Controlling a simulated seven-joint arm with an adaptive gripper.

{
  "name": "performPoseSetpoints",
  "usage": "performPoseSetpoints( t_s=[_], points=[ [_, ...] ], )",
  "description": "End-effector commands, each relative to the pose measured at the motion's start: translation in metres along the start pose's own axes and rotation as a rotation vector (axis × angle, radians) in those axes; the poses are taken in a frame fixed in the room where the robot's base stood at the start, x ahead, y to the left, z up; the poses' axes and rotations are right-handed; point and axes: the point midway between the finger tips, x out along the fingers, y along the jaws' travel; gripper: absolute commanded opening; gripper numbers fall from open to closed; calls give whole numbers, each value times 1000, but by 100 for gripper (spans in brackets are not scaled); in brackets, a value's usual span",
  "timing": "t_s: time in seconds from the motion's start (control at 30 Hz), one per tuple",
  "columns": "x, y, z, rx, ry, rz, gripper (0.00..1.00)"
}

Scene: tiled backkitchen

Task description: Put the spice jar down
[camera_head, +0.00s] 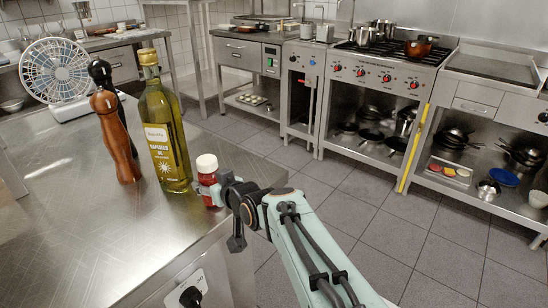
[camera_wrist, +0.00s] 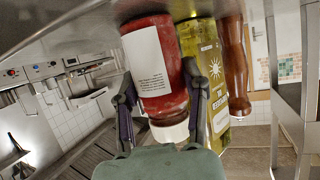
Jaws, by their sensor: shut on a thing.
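The spice jar (camera_head: 207,178) is red with a white lid and stands upright near the counter's right edge in the head view. In the wrist view, which is upside down, the jar (camera_wrist: 152,62) shows a white label, and its base is at or very near the counter surface. My gripper (camera_head: 216,190) is shut on the jar from the right, with a finger on each side of it in the wrist view (camera_wrist: 160,100). Whether the base touches the counter I cannot tell.
The steel counter (camera_head: 75,220) has free room at the front left. A tall oil bottle (camera_head: 164,135) stands just left of the jar. A brown pepper mill (camera_head: 115,135), a dark mill (camera_head: 99,72) and a fan (camera_head: 56,70) stand farther left. Stoves line the back.

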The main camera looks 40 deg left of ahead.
Motion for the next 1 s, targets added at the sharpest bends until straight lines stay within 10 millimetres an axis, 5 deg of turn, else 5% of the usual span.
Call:
performPoseSetpoints(
  t_s=[0.03, 0.07, 0.13, 0.57, 1.0],
  points=[
    [0, 0, 1, 0, 0, 0, 3],
    [1, 0, 2, 1, -1, 0, 47],
    [1, 0, 2, 0, -1, 0, 69],
    [-8, 1, -1, 2, 0, 1, 70],
    [-101, 1, -1, 1, 2, 2, 70]
  ],
)
